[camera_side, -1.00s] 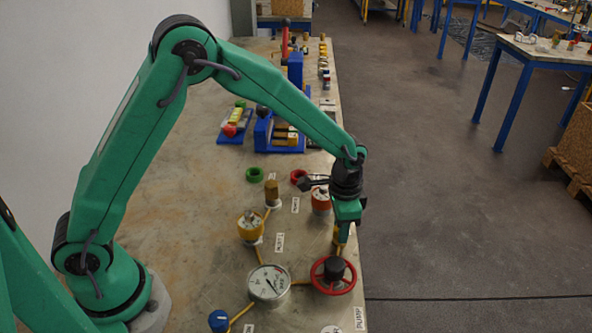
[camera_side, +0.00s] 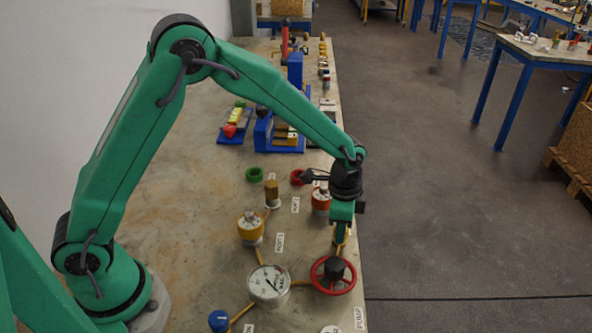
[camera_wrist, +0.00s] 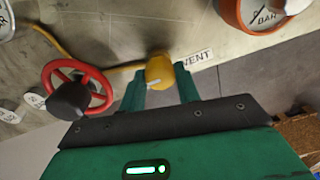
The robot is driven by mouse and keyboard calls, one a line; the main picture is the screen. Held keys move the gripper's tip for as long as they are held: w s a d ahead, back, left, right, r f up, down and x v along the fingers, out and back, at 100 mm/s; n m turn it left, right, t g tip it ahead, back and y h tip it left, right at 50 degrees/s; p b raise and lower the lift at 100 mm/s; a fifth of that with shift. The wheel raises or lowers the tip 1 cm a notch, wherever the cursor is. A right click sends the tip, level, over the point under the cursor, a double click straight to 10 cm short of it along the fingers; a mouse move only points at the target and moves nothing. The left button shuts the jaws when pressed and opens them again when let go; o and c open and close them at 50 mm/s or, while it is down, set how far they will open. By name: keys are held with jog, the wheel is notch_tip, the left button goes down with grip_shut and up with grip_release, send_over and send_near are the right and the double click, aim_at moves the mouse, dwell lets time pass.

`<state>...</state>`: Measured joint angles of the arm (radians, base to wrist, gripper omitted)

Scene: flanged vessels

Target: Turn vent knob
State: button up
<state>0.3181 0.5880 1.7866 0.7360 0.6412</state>
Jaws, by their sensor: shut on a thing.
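The vent knob is yellow and shows in the wrist view (camera_wrist: 160,72) with a pale mark on its top. It stands at the bench's right edge, beside a white VENT label (camera_wrist: 197,59). My gripper (camera_wrist: 161,88) has one finger on each side of the knob and is shut on it. In the side view my gripper (camera_side: 340,238) points down at the bench's right edge, and it hides most of the knob.
A red handwheel (camera_side: 333,276) with a black hub stands close in front of my gripper. A gauge (camera_side: 268,283) is left of it. An orange-rimmed gauge (camera_wrist: 262,12) is also near. Yellow pipes cross the bench. Free floor lies to the right.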

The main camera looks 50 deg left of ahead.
jog(key=o, duration=1)
jog(key=shift+r, duration=0.15)
jog(key=shift+s+r, duration=0.15)
jog(key=shift+r, duration=3.65)
